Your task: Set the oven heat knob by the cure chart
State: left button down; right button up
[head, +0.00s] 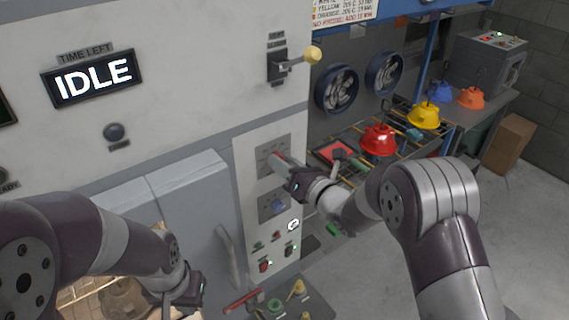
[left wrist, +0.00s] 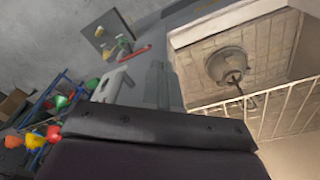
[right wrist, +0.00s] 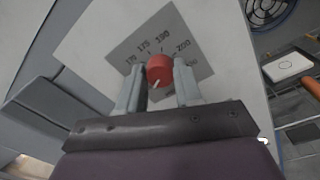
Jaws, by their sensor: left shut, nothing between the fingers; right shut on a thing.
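The red heat knob (right wrist: 160,70) sits on a grey dial plate (right wrist: 187,47) with numbers around it, among them 170, 175 and 190. My right gripper (right wrist: 159,88) is shut on the knob, one finger on each side. In the head view my right gripper (head: 280,162) is at the upper panel plate and hides the knob. The cure chart (head: 343,12) is cut off at the top; its yellow and orange lines seem to read 205 C. My left gripper (head: 190,300) is shut and empty, low before the oven.
The oven door (head: 190,190) has a grey vertical handle (head: 227,255). A display reads IDLE (head: 93,79). Below the dial are another knob and lit buttons (head: 264,265). A rack at right holds red (head: 379,140) and yellow (head: 424,115) hoods. Clear floor lies at far right.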

jog(key=shift+s+a+f+m+t+h+b, duration=0.2)
jog(key=shift+m+b, duration=2.1)
jog(key=shift+m, duration=3.2)
jog(key=shift+w+d+f+m+t+h+b, duration=0.1)
jog(key=shift+m+t+h+b, duration=0.15)
jog(key=shift+m+b, duration=3.7)
jog(key=shift+s+a+f+m+t+h+b, duration=0.2)
jog(key=shift+m+b, duration=0.5)
jog(key=shift+m, duration=6.35)
jog(key=shift+w+d, duration=0.1)
jog(key=shift+w, duration=0.05)
jog(key=o, duration=0.8)
jog(key=shift+o, duration=1.2)
jog(key=shift+r, duration=0.15)
